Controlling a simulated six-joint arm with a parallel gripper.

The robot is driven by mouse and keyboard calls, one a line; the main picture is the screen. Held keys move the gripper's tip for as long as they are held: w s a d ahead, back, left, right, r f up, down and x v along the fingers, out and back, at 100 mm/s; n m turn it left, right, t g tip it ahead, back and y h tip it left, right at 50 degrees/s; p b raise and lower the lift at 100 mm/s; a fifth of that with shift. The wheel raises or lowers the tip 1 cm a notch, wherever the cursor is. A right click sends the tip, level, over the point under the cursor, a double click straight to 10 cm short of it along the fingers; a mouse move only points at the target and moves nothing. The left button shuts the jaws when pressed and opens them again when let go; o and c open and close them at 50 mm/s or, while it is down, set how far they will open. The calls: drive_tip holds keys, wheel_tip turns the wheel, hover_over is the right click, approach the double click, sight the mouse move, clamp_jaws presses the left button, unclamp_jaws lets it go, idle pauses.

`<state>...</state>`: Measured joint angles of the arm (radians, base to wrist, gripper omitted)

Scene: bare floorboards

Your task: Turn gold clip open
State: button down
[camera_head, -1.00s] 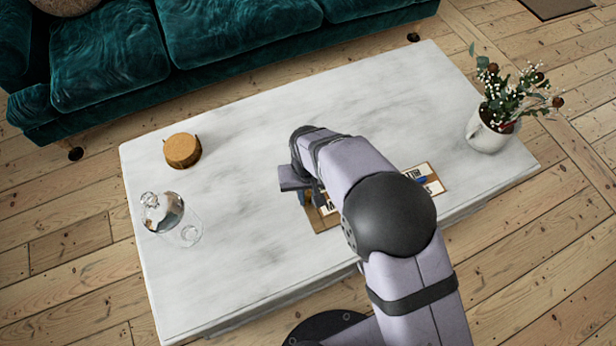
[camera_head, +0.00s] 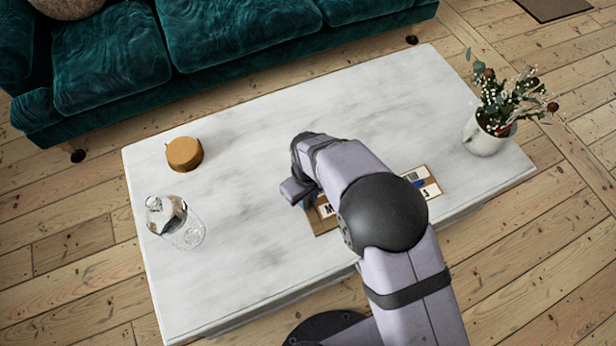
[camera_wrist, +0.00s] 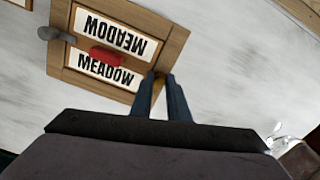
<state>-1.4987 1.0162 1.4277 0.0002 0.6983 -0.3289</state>
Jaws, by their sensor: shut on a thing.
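A wooden board (camera_wrist: 176,48) lies on the white table, with labels reading MEADOW; in the head view it shows partly (camera_head: 326,231) behind my arm. The gold clip (camera_wrist: 158,86) sits at the board's edge in the wrist view, mostly covered by my fingers. My gripper (camera_wrist: 161,78) is shut on it. In the head view my gripper's end (camera_head: 298,192) is over the board's left end, and the clip is hidden there.
A glass dome (camera_head: 180,222), a round wooden piece (camera_head: 184,154) and a flower jug (camera_head: 486,136) stand apart.

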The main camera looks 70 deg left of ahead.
drive_tip(key=c, duration=1.7)
unclamp_jaws()
drive_tip(key=shift+r, duration=0.1)
drive_tip(key=shift+r, duration=3.6)
